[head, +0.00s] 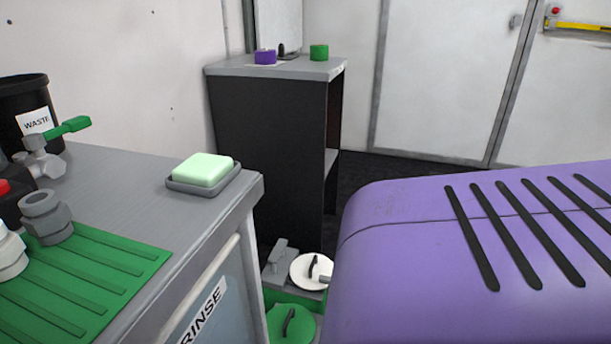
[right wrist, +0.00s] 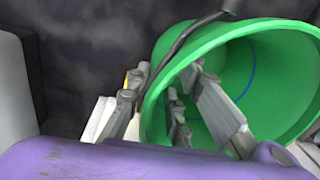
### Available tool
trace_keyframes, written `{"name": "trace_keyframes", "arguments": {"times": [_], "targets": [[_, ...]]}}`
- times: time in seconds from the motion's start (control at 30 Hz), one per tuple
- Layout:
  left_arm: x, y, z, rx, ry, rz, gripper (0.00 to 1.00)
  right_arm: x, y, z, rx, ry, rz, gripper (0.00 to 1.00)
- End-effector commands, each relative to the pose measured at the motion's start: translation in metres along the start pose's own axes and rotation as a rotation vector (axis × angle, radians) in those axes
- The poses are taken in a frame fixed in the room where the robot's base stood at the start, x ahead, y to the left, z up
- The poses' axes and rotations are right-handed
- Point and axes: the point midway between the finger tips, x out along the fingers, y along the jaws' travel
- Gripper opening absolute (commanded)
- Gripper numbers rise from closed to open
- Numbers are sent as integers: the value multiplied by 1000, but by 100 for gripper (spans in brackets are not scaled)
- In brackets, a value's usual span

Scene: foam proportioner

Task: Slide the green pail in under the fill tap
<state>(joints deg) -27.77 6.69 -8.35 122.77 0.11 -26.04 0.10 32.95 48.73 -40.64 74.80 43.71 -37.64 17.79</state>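The green pail (right wrist: 265,75) shows in the right wrist view, tilted in the picture, its open mouth facing the camera. A dark bail handle (right wrist: 190,38) crosses its upper rim. My right gripper (right wrist: 166,75) is at the near left part of the rim. Its fingers are apart, one outside the pail and one over its mouth, with the rim between them. I cannot tell whether they touch the rim. I see neither the pail nor either gripper in the head view. A valve with a green lever (head: 68,127) stands at the head view's left; I cannot tell whether it is the fill tap.
A grey counter (head: 130,168) holds a green ribbed mat (head: 95,275), fittings, a black waste bin (head: 22,100) and a pale green block (head: 203,169) in a tray. Below its right end are a white lid (head: 303,266) and a green lid (head: 275,322). A dark cabinet (head: 265,140) stands behind.

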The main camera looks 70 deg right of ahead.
Motion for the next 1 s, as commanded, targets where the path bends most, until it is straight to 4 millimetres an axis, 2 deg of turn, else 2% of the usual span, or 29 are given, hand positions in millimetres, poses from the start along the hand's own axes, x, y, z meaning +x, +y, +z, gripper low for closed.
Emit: {"name": "trace_keyframes", "arguments": {"times": [0.1, 0.47, 1.0], "targets": [[0, 0, 0, 1, -1, 0, 40, 0, 0, 0, 0, -1, 0, 36], [0, 0, -2, 0, 3, -1, 40, -4, 0, 1, 0, -1, -1, 36], [0, 0, -1, -2, 2, 0, 40, -73, 0, 1, -1, -1, 0, 36]]}}
